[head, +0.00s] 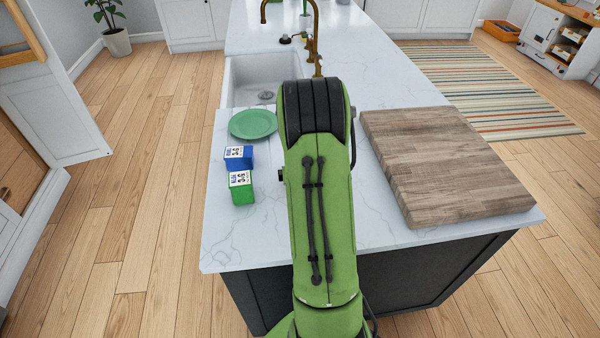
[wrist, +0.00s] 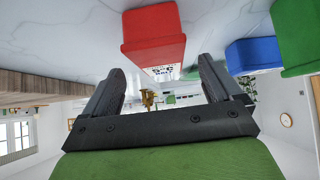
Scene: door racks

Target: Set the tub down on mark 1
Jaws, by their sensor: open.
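In the wrist view, which is upside down, a red tub (wrist: 153,38) stands on the counter just beyond my open fingers, in line with the gap between them. It has a white label with dark print, partly visible. My gripper (wrist: 161,68) is open; I cannot tell whether a finger touches the tub. A blue tub (head: 239,158) and a green tub (head: 241,188) stand close together left of my arm in the head view. Both have white labels; they also show at the right in the wrist view. My arm hides the red tub and gripper in the head view. No mark 1 is visible.
The white marble counter (head: 245,235) carries a green plate (head: 254,124) behind the blue tub and a thick wooden board (head: 440,165) at the right. A sink (head: 262,82) with a brass tap (head: 313,45) lies farther back. Bare counter shows around the tubs.

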